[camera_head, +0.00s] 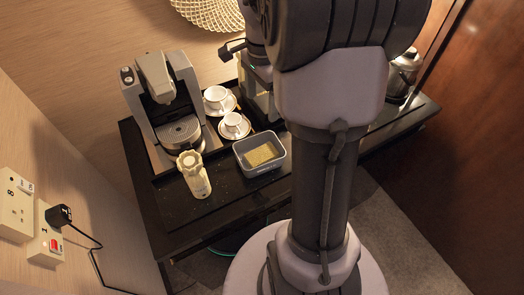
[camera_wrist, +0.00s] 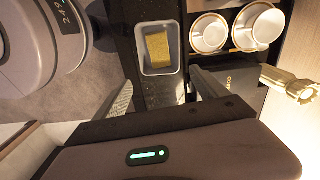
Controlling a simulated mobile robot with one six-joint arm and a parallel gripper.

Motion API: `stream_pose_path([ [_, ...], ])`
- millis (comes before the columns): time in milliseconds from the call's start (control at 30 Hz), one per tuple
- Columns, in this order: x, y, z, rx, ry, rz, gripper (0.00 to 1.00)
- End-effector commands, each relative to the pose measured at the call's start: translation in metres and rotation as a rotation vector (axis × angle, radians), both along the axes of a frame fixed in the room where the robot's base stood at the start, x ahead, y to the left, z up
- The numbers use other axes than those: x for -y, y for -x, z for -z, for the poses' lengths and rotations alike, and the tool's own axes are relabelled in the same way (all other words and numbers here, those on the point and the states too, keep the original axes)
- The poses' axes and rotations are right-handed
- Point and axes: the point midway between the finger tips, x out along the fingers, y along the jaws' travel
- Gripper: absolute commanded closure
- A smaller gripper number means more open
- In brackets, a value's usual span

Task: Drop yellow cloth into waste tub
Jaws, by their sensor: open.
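The yellow cloth (camera_head: 261,154) lies inside the grey waste tub (camera_head: 266,171) on the black counter. In the wrist view the cloth (camera_wrist: 158,47) lies flat within the tub (camera_wrist: 159,72), clear of its rim on most sides. My gripper (camera_wrist: 166,88) is open and empty. Its two fingers are spread apart, and the tub shows beyond and between them. The gripper is apart from both cloth and tub. In the head view my arm stands in front of the counter and hides part of it.
A coffee machine (camera_head: 173,112) stands left of the tub. Two white cups on saucers (camera_head: 233,126) sit behind it. A cream crown-topped bottle (camera_head: 194,175) stands at the counter's front left. A metal kettle (camera_head: 403,72) stands at the right. Wall sockets (camera_head: 16,206) are at the left.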

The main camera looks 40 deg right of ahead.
Motion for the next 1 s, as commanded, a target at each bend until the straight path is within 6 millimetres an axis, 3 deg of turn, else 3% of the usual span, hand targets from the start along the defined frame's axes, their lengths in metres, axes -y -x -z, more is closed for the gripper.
stream_pose_path([
  [33,0.001,0.000,-0.017,0.002,0.002,-0.001,0.17],
  [100,0.000,0.000,-0.032,0.002,0.000,0.001,0.17],
  [233,0.000,0.000,-0.048,0.001,0.001,-0.001,0.17],
  [733,-0.003,0.000,-0.051,0.004,0.001,-0.012,0.17],
  [767,-0.010,0.000,-0.050,0.015,0.003,-0.039,0.17],
  [833,-0.046,0.003,-0.047,0.071,0.017,-0.178,0.17],
  [933,-0.128,0.027,-0.031,0.207,0.055,-0.523,0.17],
  [1000,-0.180,0.052,-0.014,0.308,0.091,-0.772,0.17],
])
